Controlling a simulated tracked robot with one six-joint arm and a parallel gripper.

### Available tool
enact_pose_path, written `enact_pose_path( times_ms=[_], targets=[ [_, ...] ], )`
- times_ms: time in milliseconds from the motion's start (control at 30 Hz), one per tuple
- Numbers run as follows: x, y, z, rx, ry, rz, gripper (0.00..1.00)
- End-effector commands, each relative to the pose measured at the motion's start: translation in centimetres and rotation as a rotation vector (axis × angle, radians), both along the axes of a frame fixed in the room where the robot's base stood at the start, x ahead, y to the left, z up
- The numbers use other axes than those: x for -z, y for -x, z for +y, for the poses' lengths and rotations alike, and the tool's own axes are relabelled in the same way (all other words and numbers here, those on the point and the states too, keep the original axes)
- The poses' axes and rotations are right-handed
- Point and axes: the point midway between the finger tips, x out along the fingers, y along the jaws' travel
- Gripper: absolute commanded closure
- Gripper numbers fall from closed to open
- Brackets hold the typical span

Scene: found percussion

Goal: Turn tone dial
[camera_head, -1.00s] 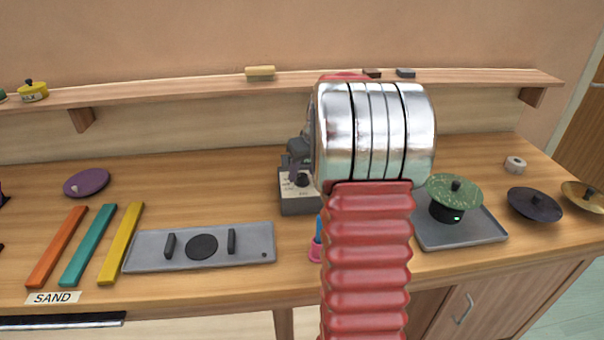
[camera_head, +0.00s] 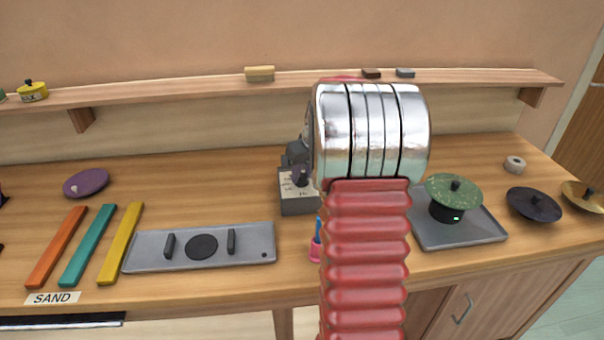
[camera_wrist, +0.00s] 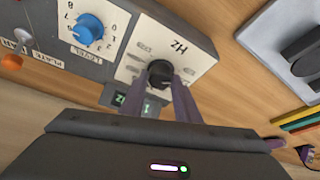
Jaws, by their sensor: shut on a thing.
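The tone dial (camera_wrist: 160,74) is a black knob on a cream panel marked HZ in the wrist view. My gripper (camera_wrist: 164,80) has its purple fingers on either side of the knob, shut on it. A small dark display (camera_wrist: 121,99) with green characters lies beside the panel, partly hidden by a finger. In the head view the grey box (camera_head: 299,207) with the cream face stands at the middle of the bench. My gripper (camera_head: 301,177) is at its face there, and its fingers cover most of the knob. My silver and red arm hides the box's right side.
A blue level knob (camera_wrist: 88,28) sits on the neighbouring panel in the wrist view.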

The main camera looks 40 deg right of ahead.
Motion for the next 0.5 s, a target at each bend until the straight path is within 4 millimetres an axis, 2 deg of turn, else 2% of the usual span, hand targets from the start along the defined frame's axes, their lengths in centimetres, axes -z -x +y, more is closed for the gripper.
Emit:
enact_pose_path(
  times_ms=[500],
  targets=[
    [-0.06,-0.09,0.18,0.059,0.001,-0.001,0.93]
  ],
)
